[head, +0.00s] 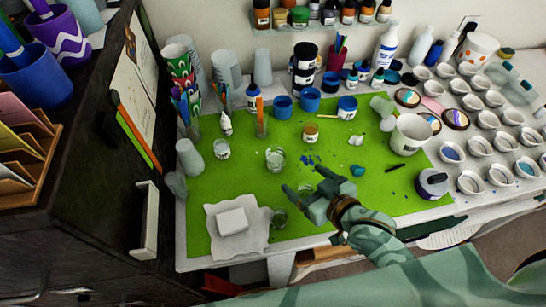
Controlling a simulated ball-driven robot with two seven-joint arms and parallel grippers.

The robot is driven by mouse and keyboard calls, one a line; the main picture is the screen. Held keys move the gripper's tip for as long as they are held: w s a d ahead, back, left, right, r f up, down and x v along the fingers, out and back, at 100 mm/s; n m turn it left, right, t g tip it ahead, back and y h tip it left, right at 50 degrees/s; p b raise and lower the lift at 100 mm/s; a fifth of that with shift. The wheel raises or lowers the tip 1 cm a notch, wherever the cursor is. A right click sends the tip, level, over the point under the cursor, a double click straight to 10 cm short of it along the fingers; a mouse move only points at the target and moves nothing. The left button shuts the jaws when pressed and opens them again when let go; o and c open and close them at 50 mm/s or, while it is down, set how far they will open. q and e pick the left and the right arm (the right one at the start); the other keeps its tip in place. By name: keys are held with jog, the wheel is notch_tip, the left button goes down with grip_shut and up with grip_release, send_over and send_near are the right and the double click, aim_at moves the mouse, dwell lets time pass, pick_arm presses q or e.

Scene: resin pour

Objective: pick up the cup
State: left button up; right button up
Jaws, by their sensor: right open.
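Several cup-like things stand on the green mat (350,200), and I cannot tell which one the task names. A small clear cup (275,160) stands near the mat's middle. A larger white cup (410,135) stands at the right of the mat. My right gripper (301,179) reaches in from the lower right, with its fingers apart and nothing between them. My left gripper is out of view.
A white block (232,221) lies on the cloth (255,242) at front left. Blue paint pots (311,99) and bottles line the back. Several white bowls (480,146) fill the right side. A dark cabinet (100,165) borders the left. Blue bits and a dark stick lie on the mat.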

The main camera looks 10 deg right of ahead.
send_near(271, 151)
jog(key=shift+s+d+r+b, duration=0.1)
jog(key=shift+s+b, duration=0.35)
jog(key=shift+s, duration=0.1)
jog(key=shift+w+a, duration=0.2)
jog(key=shift+w, duration=0.3)
jog(key=b+x, duration=0.1)
jog(key=x, duration=0.4)
jog(key=shift+w+d, duration=0.1)
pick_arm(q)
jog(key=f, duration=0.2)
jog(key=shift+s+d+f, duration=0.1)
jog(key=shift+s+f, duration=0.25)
pick_arm(e)
jog(key=c, duration=1.1)
